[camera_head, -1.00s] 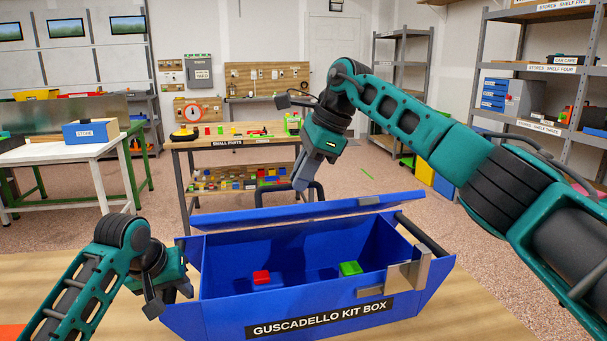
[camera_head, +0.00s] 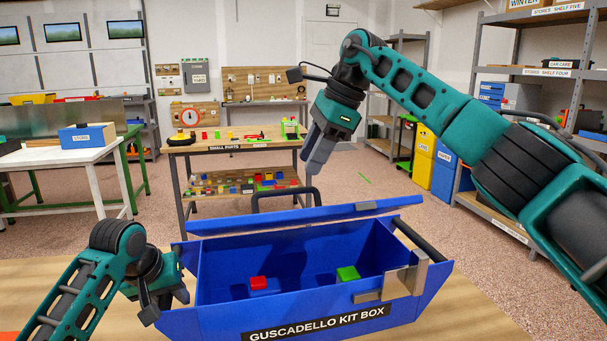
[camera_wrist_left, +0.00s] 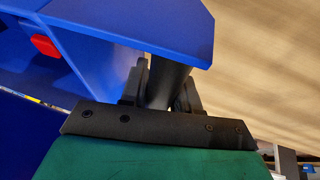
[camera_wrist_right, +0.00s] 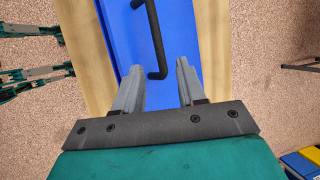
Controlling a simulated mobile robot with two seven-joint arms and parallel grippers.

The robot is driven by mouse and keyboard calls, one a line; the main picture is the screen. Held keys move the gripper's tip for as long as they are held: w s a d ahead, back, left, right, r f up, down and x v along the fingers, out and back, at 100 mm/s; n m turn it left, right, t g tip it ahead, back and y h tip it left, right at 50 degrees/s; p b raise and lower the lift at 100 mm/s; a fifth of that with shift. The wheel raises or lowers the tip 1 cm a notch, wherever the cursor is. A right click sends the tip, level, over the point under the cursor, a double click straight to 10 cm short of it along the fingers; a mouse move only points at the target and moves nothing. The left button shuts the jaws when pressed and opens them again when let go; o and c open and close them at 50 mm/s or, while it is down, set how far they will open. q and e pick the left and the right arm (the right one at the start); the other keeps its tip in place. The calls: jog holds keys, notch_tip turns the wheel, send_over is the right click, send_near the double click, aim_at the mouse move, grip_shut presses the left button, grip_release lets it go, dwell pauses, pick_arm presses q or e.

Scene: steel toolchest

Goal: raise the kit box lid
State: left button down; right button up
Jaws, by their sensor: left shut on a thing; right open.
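The blue kit box (camera_head: 215,310) stands on a wooden table, its inside open to view. Its lid (camera_head: 330,215) is up at the back, seen nearly edge-on. The black lid handle (camera_head: 256,197) rises behind the lid's edge; it also shows in the right wrist view (camera_wrist_right: 157,40). My right gripper (camera_head: 309,170) is open and empty, above and apart from the handle. My left gripper (camera_head: 167,300) is at the box's left end. In the left wrist view it is shut on a dark round bar (camera_wrist_left: 170,85), the box's side handle.
A red block (camera_head: 259,283) and a green block (camera_head: 347,274) are inside the box. A metal latch (camera_head: 405,281) is at its front right. A bench (camera_head: 240,147) with small parts stands behind, shelving (camera_head: 545,75) at right. Floor lies clear between.

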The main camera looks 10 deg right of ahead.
jog(key=v, duration=0.6)
jog(key=shift+c, duration=0.3)
dwell(0.4)
